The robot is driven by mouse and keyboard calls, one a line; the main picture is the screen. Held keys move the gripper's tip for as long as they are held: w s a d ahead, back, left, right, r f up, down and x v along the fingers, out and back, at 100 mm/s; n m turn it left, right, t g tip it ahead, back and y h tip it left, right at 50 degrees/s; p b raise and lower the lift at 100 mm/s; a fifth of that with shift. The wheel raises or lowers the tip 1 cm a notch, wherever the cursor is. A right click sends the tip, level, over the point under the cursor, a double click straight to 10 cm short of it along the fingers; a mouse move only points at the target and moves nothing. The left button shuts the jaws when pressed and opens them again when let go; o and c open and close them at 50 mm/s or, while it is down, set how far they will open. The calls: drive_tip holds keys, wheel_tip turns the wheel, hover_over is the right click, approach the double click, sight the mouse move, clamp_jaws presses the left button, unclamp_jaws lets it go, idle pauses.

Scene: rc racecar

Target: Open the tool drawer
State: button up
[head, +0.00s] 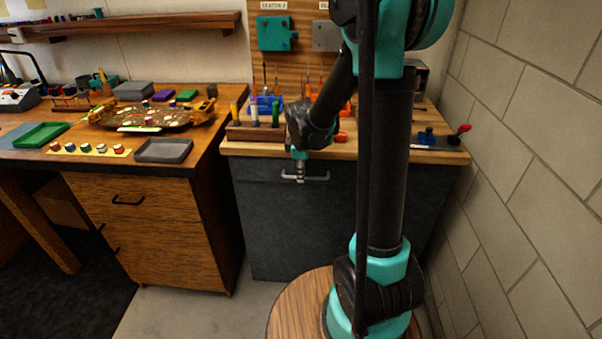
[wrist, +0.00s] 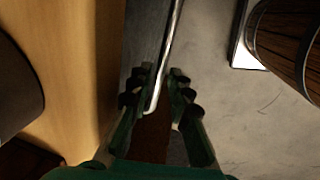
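The tool drawer (head: 258,171) is the top front of the dark grey cabinet and looks shut. Its metal bar handle (head: 318,178) runs level across the front. My gripper (head: 301,177) is at the handle, pointing down from the bench edge. In the wrist view the handle (wrist: 174,35) is a thin bright bar reaching between the two fingers of my gripper (wrist: 163,72). The fingers are apart, with the bar nearer the left finger; I see no clear grip on it. In the head view my wrist hides part of the drawer front.
The wooden bench top (head: 380,152) overhangs the drawer and carries a tool block and a red-handled tool. A wooden cabinet (head: 150,225) stands to the left and a block wall (head: 530,150) rises at the right.

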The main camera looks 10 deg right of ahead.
drive_tip(key=shift+c, duration=0.5)
clamp_jaws()
